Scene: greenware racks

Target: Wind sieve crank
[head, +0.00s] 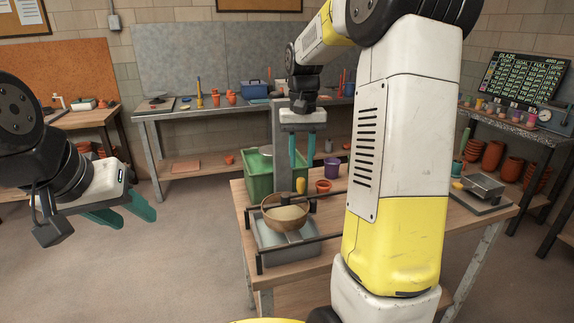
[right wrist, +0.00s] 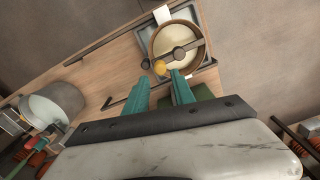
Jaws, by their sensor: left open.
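The round sieve (head: 270,219) sits over a grey tray (head: 285,256) on the wooden table. Its crank has an upright yellow knob (head: 300,186) at the rim. In the right wrist view the sieve (right wrist: 153,43) holds pale material, with a dark bar across it and the yellow knob (right wrist: 160,67) at its lower-left rim. My right gripper (head: 302,166) points down above the knob, open and empty. In the right wrist view its fingertips (right wrist: 160,76) are apart, with the knob showing just beyond the gap. My left gripper (head: 128,217) is open and empty, left of the table.
A green bin (head: 259,183) stands behind the sieve, beside a grey post. An orange pot (head: 323,185) and a purple cup (head: 332,167) stand right of the knob. A scale-like device (head: 484,186) is at the table's right. The floor at left is free.

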